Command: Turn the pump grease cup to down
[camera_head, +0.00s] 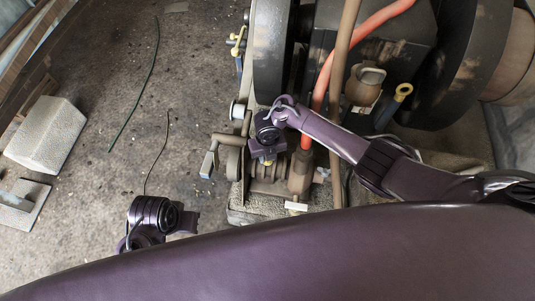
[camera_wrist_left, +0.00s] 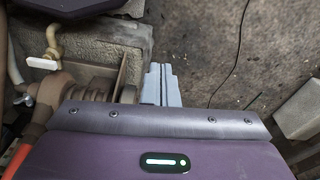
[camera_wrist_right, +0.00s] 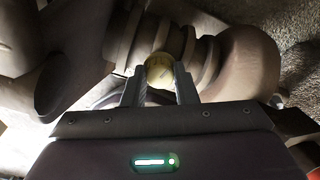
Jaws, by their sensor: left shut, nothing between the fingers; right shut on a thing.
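The pump grease cup, a small round brass-yellow cap (camera_wrist_right: 160,70), sits between the fingertips of my right gripper (camera_wrist_right: 158,84). A bit of yellow shows below the right gripper (camera_head: 266,155) in the head view, at the pump (camera_head: 272,185); the gripper hides most of the cup. A dark mark crosses the cap's face, but I cannot tell which way it points. My left gripper (camera_head: 188,222) is shut and empty over the floor, left of the pump. Its closed fingers (camera_wrist_left: 163,84) show in the left wrist view.
A large dark wheel (camera_head: 270,50) and a red hose (camera_head: 350,45) stand behind the pump. A crank handle (camera_head: 226,139) juts out left of it. Pale blocks (camera_head: 48,135) and thin cables (camera_head: 137,95) lie on the floor, otherwise mostly free.

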